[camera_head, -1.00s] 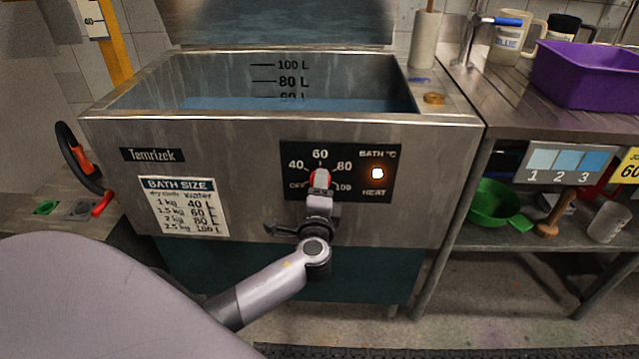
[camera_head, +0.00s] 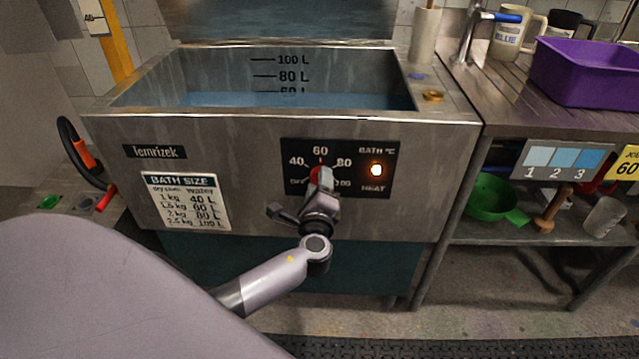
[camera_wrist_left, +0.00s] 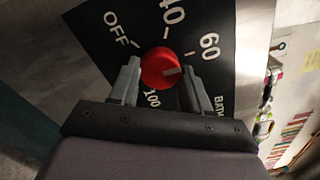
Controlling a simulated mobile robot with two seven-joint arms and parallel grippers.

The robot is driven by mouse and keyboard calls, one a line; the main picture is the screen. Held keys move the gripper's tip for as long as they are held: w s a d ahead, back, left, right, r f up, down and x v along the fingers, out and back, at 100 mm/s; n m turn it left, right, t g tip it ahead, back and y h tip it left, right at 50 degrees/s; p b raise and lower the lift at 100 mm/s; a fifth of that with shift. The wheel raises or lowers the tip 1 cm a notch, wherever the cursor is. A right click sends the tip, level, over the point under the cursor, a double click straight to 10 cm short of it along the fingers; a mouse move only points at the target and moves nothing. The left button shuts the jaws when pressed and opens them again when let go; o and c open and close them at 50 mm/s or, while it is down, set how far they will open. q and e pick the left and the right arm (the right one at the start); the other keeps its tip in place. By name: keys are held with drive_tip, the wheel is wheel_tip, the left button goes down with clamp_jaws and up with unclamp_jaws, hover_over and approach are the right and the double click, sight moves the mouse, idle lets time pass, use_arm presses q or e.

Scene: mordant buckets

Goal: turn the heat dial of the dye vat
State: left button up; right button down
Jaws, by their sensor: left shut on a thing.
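The dye vat (camera_head: 255,135) is a steel tub with a black heat panel (camera_head: 366,188) on its front. The red heat dial (camera_head: 316,174) sits at the panel's left part, partly hidden by my left gripper (camera_head: 319,179). In the left wrist view the dial (camera_wrist_left: 160,68) is between the two fingers of my left gripper (camera_wrist_left: 160,82), which is shut on it. The dial's pale pointer mark points just past 60, on the side away from 40. The 80 mark is hidden there by a finger. My right gripper is not in view.
An orange heat lamp (camera_head: 376,170) glows on the panel. Blue liquid (camera_head: 300,100) lies in the open vat.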

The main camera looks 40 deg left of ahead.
use_arm(q)
drive_tip(key=o, duration=0.9)
drive_tip(key=shift+o, duration=0.8)
drive_tip(key=v, duration=0.7)
drive_tip(key=shift+s, duration=0.1)
